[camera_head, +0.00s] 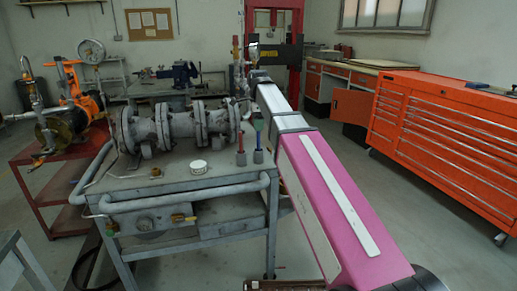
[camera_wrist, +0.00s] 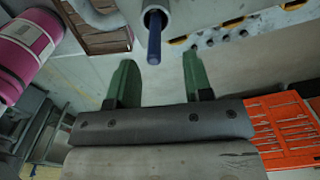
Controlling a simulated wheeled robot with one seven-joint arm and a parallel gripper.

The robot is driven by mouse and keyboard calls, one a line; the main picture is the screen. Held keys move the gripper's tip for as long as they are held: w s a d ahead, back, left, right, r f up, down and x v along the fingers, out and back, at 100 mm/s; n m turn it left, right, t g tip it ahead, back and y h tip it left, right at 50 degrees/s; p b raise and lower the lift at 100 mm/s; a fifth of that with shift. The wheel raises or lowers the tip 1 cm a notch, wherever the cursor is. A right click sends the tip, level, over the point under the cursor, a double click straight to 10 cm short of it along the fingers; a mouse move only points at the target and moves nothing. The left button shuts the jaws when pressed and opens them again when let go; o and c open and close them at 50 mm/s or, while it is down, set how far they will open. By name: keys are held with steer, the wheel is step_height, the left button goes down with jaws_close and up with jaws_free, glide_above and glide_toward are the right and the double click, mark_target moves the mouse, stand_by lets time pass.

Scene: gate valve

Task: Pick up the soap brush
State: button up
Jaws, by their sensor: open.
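I cannot identify the soap brush for certain. A blue rod like a handle (camera_wrist: 154,40) sticks out of a grey cup-like holder (camera_wrist: 151,9) at the top of the wrist view. My gripper (camera_wrist: 160,66) is open with its two green fingers apart and nothing between them. The blue rod lies just beyond the fingertips, in line with the gap. In the head view, a red upright handle (camera_head: 240,140) and a blue-green one (camera_head: 258,135) stand in grey holders on the metal table's right side. Any bristles are hidden.
The grey metal table (camera_head: 150,183) carries a flanged gate valve assembly (camera_head: 180,125) and a white round cap (camera_head: 198,167). A red stand (camera_head: 50,177) with orange valve gear is at left. An orange tool cabinet (camera_head: 445,120) is at right. Open floor lies between.

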mark_target(259, 135)
steer(key=f, duration=0.4)
steer(key=shift+s+d+f, duration=0.1)
steer(key=shift+s+f, duration=0.05)
steer(key=shift+s, duration=0.2)
steer(key=shift+f, duration=0.5)
steer(key=shift+c, duration=0.3)
jaws_close()
